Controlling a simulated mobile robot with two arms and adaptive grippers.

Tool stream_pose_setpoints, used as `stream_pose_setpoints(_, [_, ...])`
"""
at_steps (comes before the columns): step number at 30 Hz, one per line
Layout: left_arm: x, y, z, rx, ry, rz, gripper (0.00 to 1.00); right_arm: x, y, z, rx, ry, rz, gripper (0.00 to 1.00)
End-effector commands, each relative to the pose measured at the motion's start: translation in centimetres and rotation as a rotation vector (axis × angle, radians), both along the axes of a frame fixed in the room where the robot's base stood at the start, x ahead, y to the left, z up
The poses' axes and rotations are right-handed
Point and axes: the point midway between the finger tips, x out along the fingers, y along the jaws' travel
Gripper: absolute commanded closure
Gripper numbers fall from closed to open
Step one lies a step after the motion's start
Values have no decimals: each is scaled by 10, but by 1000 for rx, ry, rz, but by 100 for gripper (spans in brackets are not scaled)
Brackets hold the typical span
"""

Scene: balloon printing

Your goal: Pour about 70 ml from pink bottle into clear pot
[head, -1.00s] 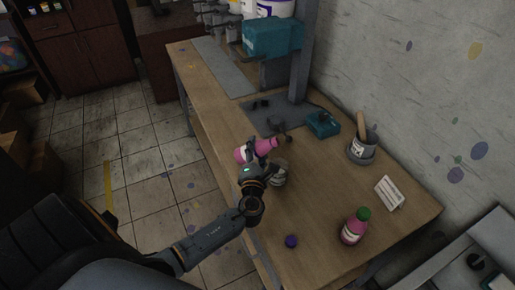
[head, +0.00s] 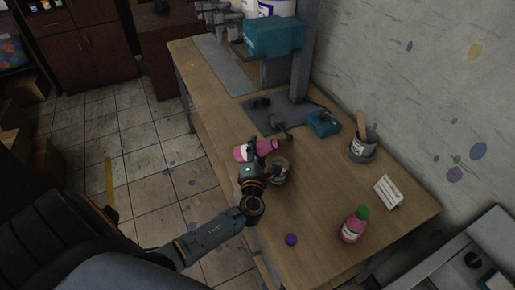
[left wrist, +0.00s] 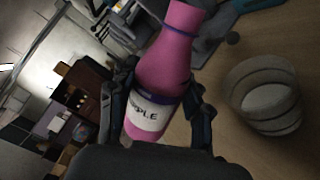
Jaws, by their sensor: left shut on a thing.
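My left gripper (head: 253,160) is shut around the body of a pink bottle (head: 267,147). The bottle lies nearly on its side above the table, with its uncapped-looking neck toward the right. In the left wrist view the bottle (left wrist: 172,58) sits between both fingers (left wrist: 158,105), its white label ending in "PLE". The clear pot (head: 281,172) stands upright on the table just below and right of the gripper. In the left wrist view the pot (left wrist: 264,96) shows a pale bottom, right of the bottle. No liquid stream is visible. My right gripper is out of view.
A pink bottle with a green cap (head: 352,226) and a purple cap (head: 291,240) are on the near table (head: 320,190). A white card (head: 388,191), a grey cup (head: 362,147) and a teal box (head: 322,123) stand right. A dark press base (head: 265,115) lies behind.

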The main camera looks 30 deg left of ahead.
Motion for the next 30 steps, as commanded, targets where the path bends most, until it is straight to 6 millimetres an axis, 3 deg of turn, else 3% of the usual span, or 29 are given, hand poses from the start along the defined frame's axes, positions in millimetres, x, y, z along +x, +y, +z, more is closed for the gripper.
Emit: stream_pose_setpoints(30, [0,2,-4,85,46,1,91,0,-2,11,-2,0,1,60])
